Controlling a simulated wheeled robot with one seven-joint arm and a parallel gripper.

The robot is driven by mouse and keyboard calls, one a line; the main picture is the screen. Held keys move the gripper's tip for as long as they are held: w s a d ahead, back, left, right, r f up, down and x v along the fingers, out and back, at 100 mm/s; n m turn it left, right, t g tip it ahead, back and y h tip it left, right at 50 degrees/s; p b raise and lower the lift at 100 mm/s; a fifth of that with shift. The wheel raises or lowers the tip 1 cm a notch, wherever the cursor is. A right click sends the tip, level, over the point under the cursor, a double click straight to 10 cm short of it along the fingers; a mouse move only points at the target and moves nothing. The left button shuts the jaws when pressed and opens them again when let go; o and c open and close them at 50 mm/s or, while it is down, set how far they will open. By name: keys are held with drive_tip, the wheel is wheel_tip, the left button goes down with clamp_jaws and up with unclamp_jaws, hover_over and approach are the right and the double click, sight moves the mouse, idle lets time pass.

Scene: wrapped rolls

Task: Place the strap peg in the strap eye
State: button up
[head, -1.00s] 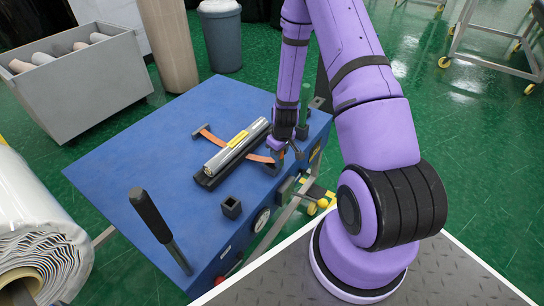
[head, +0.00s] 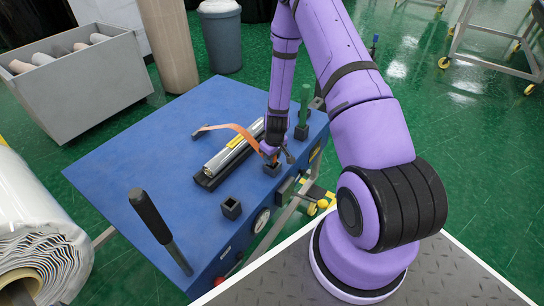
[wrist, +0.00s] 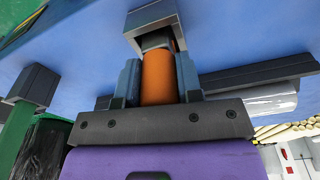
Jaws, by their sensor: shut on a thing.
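My gripper (wrist: 159,82) is shut on the orange strap peg (wrist: 157,80), which sits upright between the two fingers in the wrist view. The peg's dark tip (wrist: 157,42) is at the mouth of a square dark block, the strap eye (wrist: 150,18). I cannot tell whether the tip is inside. In the head view my gripper (head: 271,152) is right above the strap eye (head: 272,169), at the roll's right end. The orange strap (head: 236,127) arches from a dark anchor at left over the silver roll (head: 236,145) to my gripper.
The roll lies in a black cradle (head: 205,181) on the blue table (head: 130,150). Another square socket (head: 231,208) is nearer the front edge. A green peg (head: 304,105) stands in a block beyond my gripper. A black lever (head: 150,215) rises at the front left.

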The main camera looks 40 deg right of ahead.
drive_tip(key=o, duration=1)
drive_tip(key=r, duration=0.4)
drive_tip(key=s+r, duration=0.1)
drive_tip(key=r, duration=0.7)
drive_tip(key=shift+s+r, duration=0.15)
drive_tip(key=shift+s, duration=0.05)
drive_tip(key=s+a+r+t, duration=0.1)
drive_tip(key=s+a+r, duration=0.15)
drive_tip(key=r, duration=0.65)
drive_tip(key=s+a+r, duration=0.1)
drive_tip(key=a+r, duration=0.2)
drive_tip(key=r, duration=0.6)
drive_tip(key=s+a+r+t, duration=0.1)
drive_tip(key=s+a+r, duration=0.1)
drive_tip(key=r, duration=0.7)
drive_tip(key=s+a+r, duration=0.1)
drive_tip(key=s+r, duration=0.3)
drive_tip(key=s, duration=0.2)
drive_tip(key=s+a+r+m+t, duration=0.1)
drive_tip(key=s+a+r, duration=0.1)
drive_tip(key=s+r, duration=0.3)
drive_tip(key=s+a+r+m, duration=0.1)
drive_tip(key=s+a+r, duration=0.1)
drive_tip(key=s+r, duration=0.3)
drive_tip(key=shift+s+a+t, duration=0.15)
drive_tip(key=shift+s+t, duration=0.05)
drive_tip(key=shift+s, duration=0.8)
drive_tip(key=shift+s+a+t, duration=0.1)
drive_tip(key=shift+s+t, duration=0.1)
drive_tip(key=shift+s, duration=0.75)
